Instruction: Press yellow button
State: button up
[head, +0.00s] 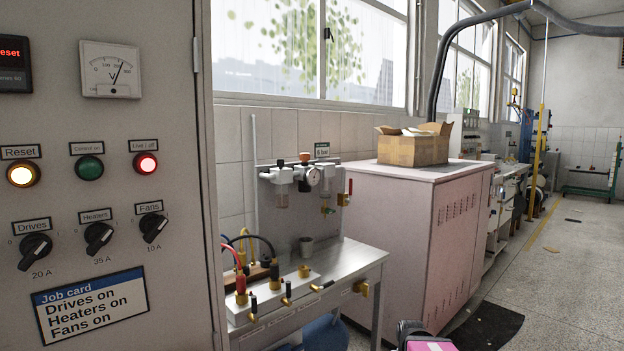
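The yellow button (22,174) is a round, brightly lit button in a dark ring, under a "Reset" label, at the left of the grey control cabinet (185,270). A green button (89,168) and a lit red button (145,164) are to its right in the same row. Nothing covers the yellow button. My gripper's fingers are not seen in this view, and nothing is touching the button.
Three rotary knobs, the Drives knob (35,251) leftmost, sit below the buttons, above a job card (90,304). A metal bench (345,262) with cables and fittings stands right of the cabinet. Beyond are a pink cabinet (395,235) with a cardboard box (413,148) and open floor (560,280).

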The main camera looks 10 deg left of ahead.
aim_at(21, 174)
jog(key=l+u, duration=0.15)
jog(key=u, duration=0.3)
jog(key=k+l+u, duration=0.1)
jog(key=u, duration=0.3)
jog(key=k+l+u, duration=0.1)
jog(key=u, duration=0.35)
jog(key=k+l+u, duration=0.1)
jog(key=u, duration=0.35)
jog(key=k+l+u, duration=0.1)
jog(key=u, duration=0.35)
jog(key=k+u, duration=0.1)
jog(key=u, duration=0.3)
